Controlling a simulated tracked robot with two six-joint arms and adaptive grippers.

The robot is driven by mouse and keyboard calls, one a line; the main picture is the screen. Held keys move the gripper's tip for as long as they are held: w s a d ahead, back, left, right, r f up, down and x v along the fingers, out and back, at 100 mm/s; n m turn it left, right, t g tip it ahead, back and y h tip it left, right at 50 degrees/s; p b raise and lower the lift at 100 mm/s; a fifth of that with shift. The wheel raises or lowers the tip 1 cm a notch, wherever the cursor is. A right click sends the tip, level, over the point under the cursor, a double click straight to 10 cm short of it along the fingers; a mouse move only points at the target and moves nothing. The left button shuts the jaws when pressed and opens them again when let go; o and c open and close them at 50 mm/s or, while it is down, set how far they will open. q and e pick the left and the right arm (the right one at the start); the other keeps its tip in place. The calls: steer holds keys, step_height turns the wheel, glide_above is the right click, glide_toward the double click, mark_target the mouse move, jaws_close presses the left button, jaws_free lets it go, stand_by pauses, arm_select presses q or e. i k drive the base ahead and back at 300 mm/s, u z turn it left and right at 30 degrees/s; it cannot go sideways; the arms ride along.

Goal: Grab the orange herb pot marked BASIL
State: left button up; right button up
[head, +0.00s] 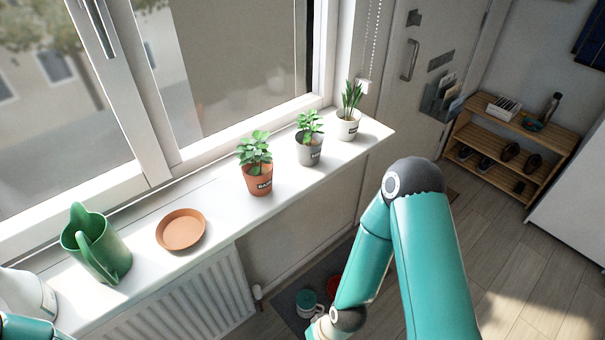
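The orange herb pot (259,181) stands upright on the white windowsill, with a leafy green plant in it and a dark label that seems to read BASIL. A grey pot (309,152) and a white pot (347,128), each with a plant and a label, stand to its right. My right arm comes up from the bottom right and bends down again, away from the pots. Its gripper is not in view. Only a bit of my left arm shows at the bottom left corner, and its gripper is not in view.
On the windowsill (215,222), an empty terracotta saucer (181,231) and a green watering can (97,246) stand left of the orange pot. The window is behind. A radiator (185,305) is below. A wooden shoe rack (512,150) stands by the door.

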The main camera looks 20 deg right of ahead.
mark_target(257, 169)
steer(key=z, duration=0.4)
steer(key=i, duration=0.2)
steer(key=u, duration=2.65)
steer(key=k, duration=1)
steer(key=u, duration=1.2)
steer(key=i, duration=0.1)
steer(key=z, duration=2.7)
steer(key=i, duration=0.6)
steer(key=u, duration=0.05)
